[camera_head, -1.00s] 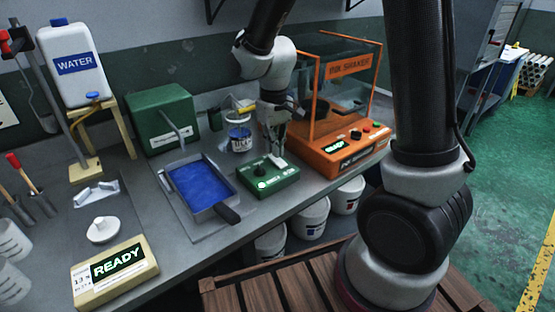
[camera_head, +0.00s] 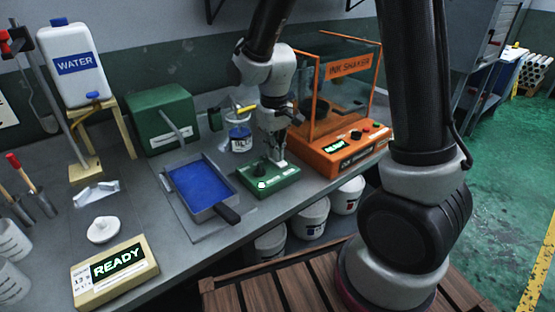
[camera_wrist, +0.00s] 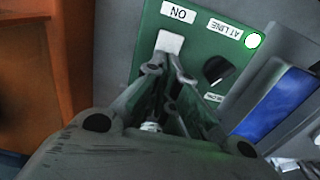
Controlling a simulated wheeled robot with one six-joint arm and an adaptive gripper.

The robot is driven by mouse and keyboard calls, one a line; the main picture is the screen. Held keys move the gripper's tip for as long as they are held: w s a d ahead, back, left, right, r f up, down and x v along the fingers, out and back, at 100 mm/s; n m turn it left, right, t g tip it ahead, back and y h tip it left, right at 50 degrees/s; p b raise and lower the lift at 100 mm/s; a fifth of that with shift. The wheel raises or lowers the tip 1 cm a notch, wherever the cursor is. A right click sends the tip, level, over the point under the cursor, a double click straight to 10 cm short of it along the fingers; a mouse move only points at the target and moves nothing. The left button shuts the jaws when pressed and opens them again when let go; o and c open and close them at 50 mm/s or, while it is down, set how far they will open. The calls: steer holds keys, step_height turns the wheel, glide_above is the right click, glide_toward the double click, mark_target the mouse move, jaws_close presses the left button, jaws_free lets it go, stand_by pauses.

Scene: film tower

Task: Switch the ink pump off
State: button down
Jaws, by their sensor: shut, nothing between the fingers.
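My gripper (camera_head: 277,157) is shut and empty, right over the box. Its fingertips (camera_wrist: 168,68) are close to the white switch; I cannot tell if they touch it.
The orange ink shaker (camera_head: 352,152) stands close on the right. A blue-filled tray (camera_head: 198,184) lies left of the control box, with a green machine (camera_head: 160,118) behind it. An ink jar (camera_head: 240,140) stands behind the control box. Buckets (camera_head: 313,220) stand below the bench edge.

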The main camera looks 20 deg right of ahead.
steer(key=shift+r, duration=3.45)
steer(key=shift+s+d+f, duration=0.1)
steer(key=shift+s, duration=0.15)
steer(key=s+d+r+m+t, duration=0.1)
steer(key=s+d+r+t, duration=0.1)
steer(key=s+d+r, duration=0.4)
steer(key=s+d+r+m+t, duration=0.2)
steer(key=s+d+r, duration=0.4)
steer(key=s, duration=0.6)
steer(key=d, duration=0.2)
steer(key=shift+s+d+r+m, duration=0.25)
steer(key=shift+d+r+m, duration=0.05)
steer(key=shift+d+r, duration=0.05)
steer(key=shift+a, duration=0.1)
